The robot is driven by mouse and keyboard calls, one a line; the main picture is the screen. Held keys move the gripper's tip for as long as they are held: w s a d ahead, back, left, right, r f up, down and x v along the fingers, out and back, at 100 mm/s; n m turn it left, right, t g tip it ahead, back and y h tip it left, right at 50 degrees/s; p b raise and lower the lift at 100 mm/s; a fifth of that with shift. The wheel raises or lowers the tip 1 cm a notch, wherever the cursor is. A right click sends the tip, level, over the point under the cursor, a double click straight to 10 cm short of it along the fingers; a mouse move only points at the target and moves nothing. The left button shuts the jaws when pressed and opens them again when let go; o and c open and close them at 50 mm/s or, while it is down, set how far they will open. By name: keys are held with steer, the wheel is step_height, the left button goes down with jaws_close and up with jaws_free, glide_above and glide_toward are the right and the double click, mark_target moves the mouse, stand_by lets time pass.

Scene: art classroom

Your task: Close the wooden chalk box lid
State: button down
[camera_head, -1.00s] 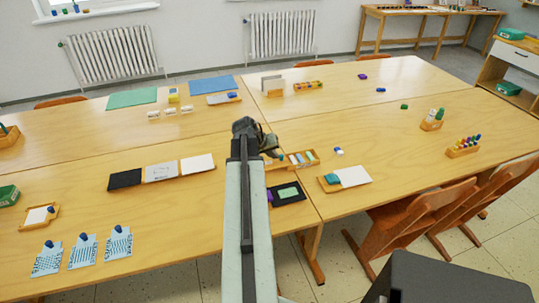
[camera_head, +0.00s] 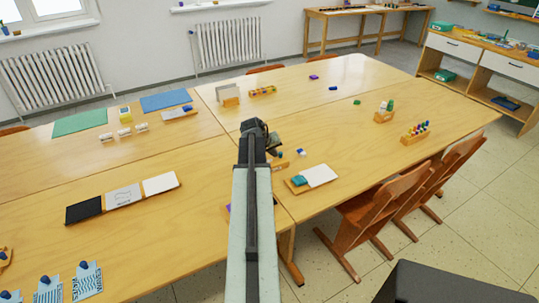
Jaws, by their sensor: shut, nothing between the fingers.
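My gripper (camera_head: 274,149) is at the end of my outstretched arm, over the middle of the joined tables. It is shut and empty. A small wooden box end (camera_head: 279,165), likely the chalk box, shows just below and right of my gripper. My arm covers most of it, so its chalk and its lid cannot be made out now. I cannot tell whether the gripper touches it.
A small white and blue block (camera_head: 301,153) lies just right of the box. A wooden tray with a white sheet (camera_head: 318,175) lies nearer the front edge. Chairs (camera_head: 372,215) stand at the right. Three joined cards (camera_head: 123,196) lie left of my arm.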

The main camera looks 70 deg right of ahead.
mark_target(269, 158)
steer(key=shift+w+a, duration=0.15)
steer(key=shift+w, duration=0.1)
steer(key=shift+w+a, duration=0.15)
steer(key=shift+w, duration=0.05)
steer(key=shift+w+a+r, duration=0.2)
steer(key=shift+w+a, duration=0.8)
steer(key=p+v, duration=0.8)
steer(key=v, duration=0.2)
steer(key=shift+w+a, duration=0.2)
steer(key=shift+w, duration=0.05)
